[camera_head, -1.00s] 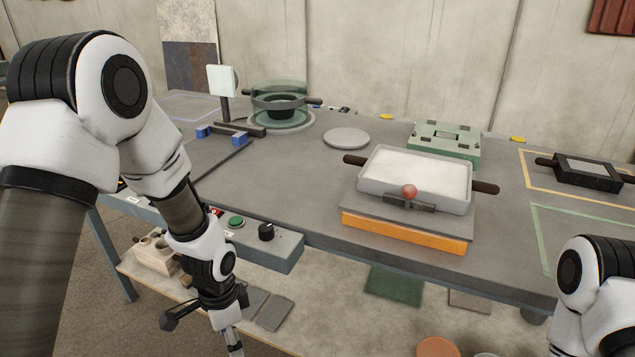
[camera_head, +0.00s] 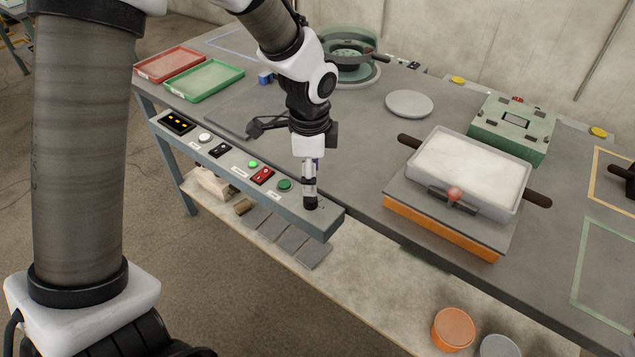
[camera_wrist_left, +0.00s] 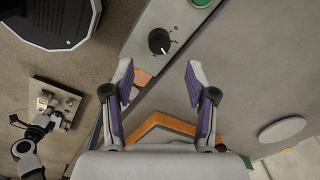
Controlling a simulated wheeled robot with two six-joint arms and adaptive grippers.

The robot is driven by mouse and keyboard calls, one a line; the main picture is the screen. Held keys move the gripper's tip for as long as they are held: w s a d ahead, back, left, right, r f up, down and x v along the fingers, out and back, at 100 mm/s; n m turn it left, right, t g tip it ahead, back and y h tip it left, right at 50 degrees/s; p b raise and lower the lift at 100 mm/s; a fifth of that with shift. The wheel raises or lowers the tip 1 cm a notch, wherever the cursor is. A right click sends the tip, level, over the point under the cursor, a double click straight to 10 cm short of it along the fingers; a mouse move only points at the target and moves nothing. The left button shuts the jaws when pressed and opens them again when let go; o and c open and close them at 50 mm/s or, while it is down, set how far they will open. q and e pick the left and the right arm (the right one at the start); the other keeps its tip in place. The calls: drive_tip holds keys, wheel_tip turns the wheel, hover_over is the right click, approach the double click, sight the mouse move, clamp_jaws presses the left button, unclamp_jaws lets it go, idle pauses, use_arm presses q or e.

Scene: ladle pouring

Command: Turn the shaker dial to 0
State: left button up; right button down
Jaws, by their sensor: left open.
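The black dial (camera_wrist_left: 160,41) sits on the grey control panel (camera_wrist_left: 185,18), with its white mark towards the lower right in the left wrist view. The panel also shows in the head view (camera_head: 335,222), where the dial (camera_head: 311,204) is a dark knob under the fingers. My left gripper (camera_wrist_left: 159,76) is open, one finger to each side below the dial in the wrist view. In the head view it (camera_head: 310,188) points down over the dial; contact cannot be told. A white and black arm, probably my right, shows small at the wrist view's lower left; its jaws are unclear.
The panel carries a red switch (camera_head: 262,176) and a green button (camera_head: 284,184) beside the dial. An orange-based unit (camera_head: 440,226) bearing a white tray (camera_head: 470,172) stands to the right. Red (camera_head: 170,64) and green (camera_head: 205,80) trays lie at back left.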

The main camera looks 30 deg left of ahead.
sight(311, 198)
use_arm(q)
drive_tip(key=f, duration=0.3)
drive_tip(key=f+b, duration=0.1)
drive_tip(key=f, duration=0.2)
drive_tip(key=shift+w+a+f, duration=0.1)
drive_tip(key=shift+w+f, duration=0.1)
drive_tip(key=shift+f, duration=0.1)
drive_tip(key=shift+s+r, duration=0.1)
drive_tip(key=shift+s, duration=0.1)
clamp_jaws()
